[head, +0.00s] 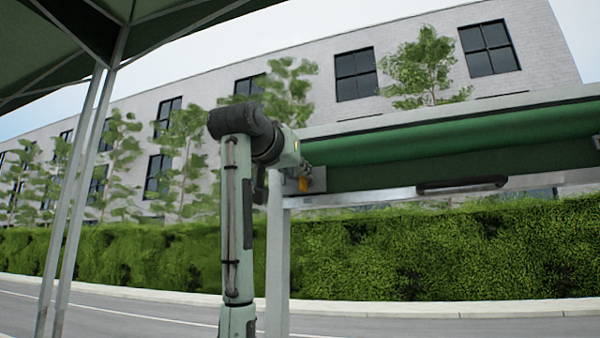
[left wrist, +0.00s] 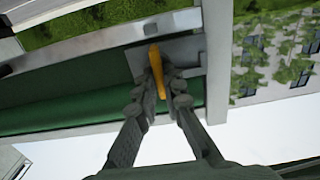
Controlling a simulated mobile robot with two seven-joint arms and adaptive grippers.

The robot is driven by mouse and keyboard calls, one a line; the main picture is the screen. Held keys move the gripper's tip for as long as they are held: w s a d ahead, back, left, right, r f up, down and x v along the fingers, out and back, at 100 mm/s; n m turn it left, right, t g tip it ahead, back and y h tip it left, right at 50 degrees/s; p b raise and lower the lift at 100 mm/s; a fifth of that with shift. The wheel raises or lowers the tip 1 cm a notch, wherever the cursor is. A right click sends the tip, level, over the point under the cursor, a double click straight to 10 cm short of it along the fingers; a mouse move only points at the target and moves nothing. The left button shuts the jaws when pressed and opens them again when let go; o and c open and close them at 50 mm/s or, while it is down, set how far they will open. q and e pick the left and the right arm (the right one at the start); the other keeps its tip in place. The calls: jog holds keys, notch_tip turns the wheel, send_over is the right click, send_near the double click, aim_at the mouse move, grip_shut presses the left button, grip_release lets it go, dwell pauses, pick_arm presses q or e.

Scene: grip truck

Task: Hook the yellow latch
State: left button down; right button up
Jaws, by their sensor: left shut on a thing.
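The yellow latch (left wrist: 158,75) shows in the left wrist view as a narrow yellow bar against a grey plate (left wrist: 188,52) at the corner of a pale frame. My left gripper (left wrist: 162,88) has its two fingers on either side of the latch and is shut on it. In the head view a small bit of the latch (head: 304,184) shows below the end of my left arm, at the frame's left corner. The gripper's fingers are mostly hidden there behind my arm. I cannot tell if the latch is hooked. My right gripper is not in view.
A green rolled cover (head: 440,140) lies inside the pale frame. A black handle (head: 462,184) sits on the lower bar. A pale post (head: 278,260) stands under the frame's left corner. Canopy poles (head: 75,200) stand at the left. A hedge (head: 450,250) is behind.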

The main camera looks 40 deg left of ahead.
pick_arm(q)
jog(key=shift+n, duration=0.3)
jog(key=n+p, duration=0.1)
jog(key=n, duration=0.4)
jog(key=n+p, duration=0.1)
jog(key=n, duration=0.5)
jog(key=n+p, duration=0.1)
jog(key=n, duration=0.5)
jog(key=shift+s+a+f, duration=0.1)
jog(key=shift+a+f, duration=0.2)
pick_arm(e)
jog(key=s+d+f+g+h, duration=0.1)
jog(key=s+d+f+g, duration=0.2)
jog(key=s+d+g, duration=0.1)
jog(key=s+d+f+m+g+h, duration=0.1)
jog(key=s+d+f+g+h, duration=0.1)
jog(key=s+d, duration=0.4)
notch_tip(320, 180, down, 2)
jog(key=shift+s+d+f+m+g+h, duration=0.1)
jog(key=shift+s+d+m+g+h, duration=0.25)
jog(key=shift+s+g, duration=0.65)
pick_arm(q)
jog(key=shift+n, duration=0.3)
jog(key=c, duration=1.6)
grip_release()
jog(key=shift+c, duration=0.2)
jog(key=v, duration=1.2)
